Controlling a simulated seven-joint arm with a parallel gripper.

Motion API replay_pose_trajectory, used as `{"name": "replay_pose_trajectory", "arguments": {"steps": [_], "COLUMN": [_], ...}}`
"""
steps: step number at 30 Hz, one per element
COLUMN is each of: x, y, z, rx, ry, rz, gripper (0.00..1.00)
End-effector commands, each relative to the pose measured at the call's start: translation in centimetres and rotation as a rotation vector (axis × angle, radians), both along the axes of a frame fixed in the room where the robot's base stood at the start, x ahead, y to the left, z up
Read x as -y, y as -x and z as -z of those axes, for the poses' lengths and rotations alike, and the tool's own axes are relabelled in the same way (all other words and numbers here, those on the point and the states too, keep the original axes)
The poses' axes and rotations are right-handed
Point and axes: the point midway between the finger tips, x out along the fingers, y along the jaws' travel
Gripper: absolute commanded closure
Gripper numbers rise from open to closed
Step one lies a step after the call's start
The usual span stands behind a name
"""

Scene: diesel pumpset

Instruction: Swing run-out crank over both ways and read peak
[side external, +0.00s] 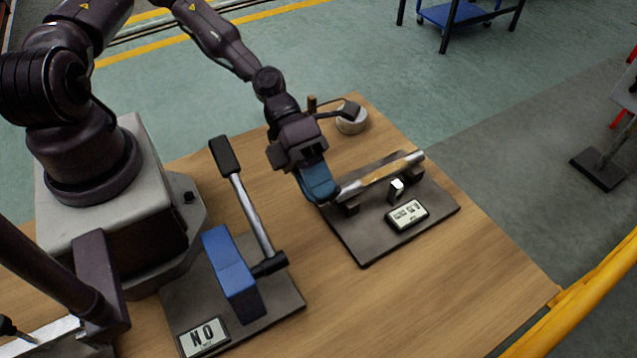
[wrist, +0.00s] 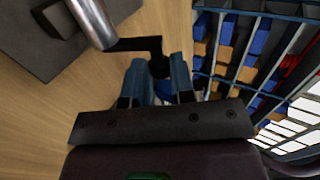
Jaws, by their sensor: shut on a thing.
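The run-out fixture has a dark base plate (side external: 365,245) on the table, with a silver shaft (side external: 385,172) lying across two supports. A small gauge display (side external: 407,215) sits on the plate; its reading is too small to make out. In the wrist view the end of the shaft (wrist: 92,20) carries a black crank (wrist: 135,44) with a dark handle at its outer end. My gripper (side external: 320,188) is at the near-left end of the shaft, which hides the crank in the side view. Its blue fingers (wrist: 160,72) are shut on the crank handle.
A lever tool with a blue block (side external: 233,265) and a black-gripped bar (side external: 240,195) stands left of the fixture, beside a display (side external: 203,335) reading "NO". A round pale object (side external: 351,120) is behind my gripper. The table's right front (side external: 440,300) is clear.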

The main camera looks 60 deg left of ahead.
Motion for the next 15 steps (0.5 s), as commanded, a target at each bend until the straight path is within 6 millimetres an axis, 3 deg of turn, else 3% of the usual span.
{"name": "replay_pose_trajectory", "arguments": {"steps": [14,15], "x": [0.06,0.06], "y": [0.14,0.15], "z": [-0.03,-0.04], "rx": [-0.001,-0.001], "ry": [0.012,0.012], "rz": [0.005,0.005], "gripper": [1.00,0.73]}}
